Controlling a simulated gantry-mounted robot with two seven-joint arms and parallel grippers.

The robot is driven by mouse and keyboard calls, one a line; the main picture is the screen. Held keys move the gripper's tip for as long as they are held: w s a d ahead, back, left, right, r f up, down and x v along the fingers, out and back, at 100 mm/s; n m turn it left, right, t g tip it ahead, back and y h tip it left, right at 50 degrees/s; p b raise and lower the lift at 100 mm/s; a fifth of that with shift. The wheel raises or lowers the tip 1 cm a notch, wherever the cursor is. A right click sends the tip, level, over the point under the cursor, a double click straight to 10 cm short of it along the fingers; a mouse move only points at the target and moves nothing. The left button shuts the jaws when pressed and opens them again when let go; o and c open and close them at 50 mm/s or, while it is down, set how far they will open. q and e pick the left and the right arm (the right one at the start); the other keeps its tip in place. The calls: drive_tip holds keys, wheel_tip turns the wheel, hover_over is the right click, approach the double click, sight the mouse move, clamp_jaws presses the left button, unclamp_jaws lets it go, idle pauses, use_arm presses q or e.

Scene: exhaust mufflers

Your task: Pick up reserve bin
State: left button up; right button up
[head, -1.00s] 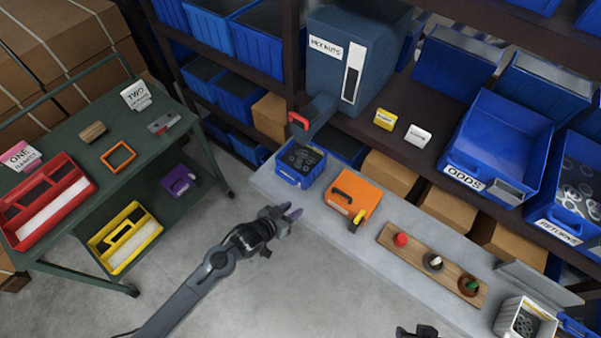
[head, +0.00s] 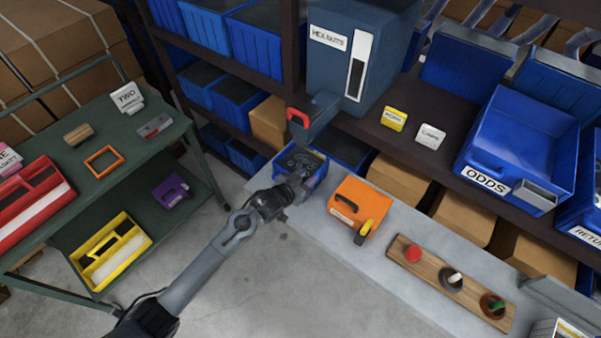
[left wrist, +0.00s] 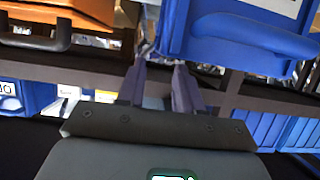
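A small blue bin (head: 290,163) with dark contents sits on the grey bench under the hex-nut dispenser. No "reserve" label is readable on it. My left gripper (head: 308,186) is at the bin's near right corner in the head view and hides part of it. In the left wrist view, the left gripper's two fingers (left wrist: 158,78) are spread apart, with the blue bin (left wrist: 245,45) just beyond and to the right of their tips. I cannot tell whether they touch it. My right gripper is out of view.
The hex-nut dispenser (head: 350,60) with its red-tipped spout (head: 305,118) overhangs the bin. An orange case (head: 358,205) stands close to the right on the bench. A wooden strip with several coloured pieces (head: 450,280) lies farther right. A green cart (head: 140,160) stands left, with open floor between.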

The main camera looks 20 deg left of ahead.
sight(316, 173)
use_arm(q)
drive_tip(key=shift+f+b+x, duration=0.2)
drive_tip(key=shift+b+x, duration=0.05)
drive_tip(key=shift+x, duration=1.1)
drive_tip(key=shift+f+b+x, duration=0.15)
drive_tip(key=shift+b+x, duration=0.1)
drive_tip(key=shift+x, duration=1.1)
drive_tip(key=shift+s+d, duration=0.1)
drive_tip(key=shift+s, duration=0.15)
clamp_jaws()
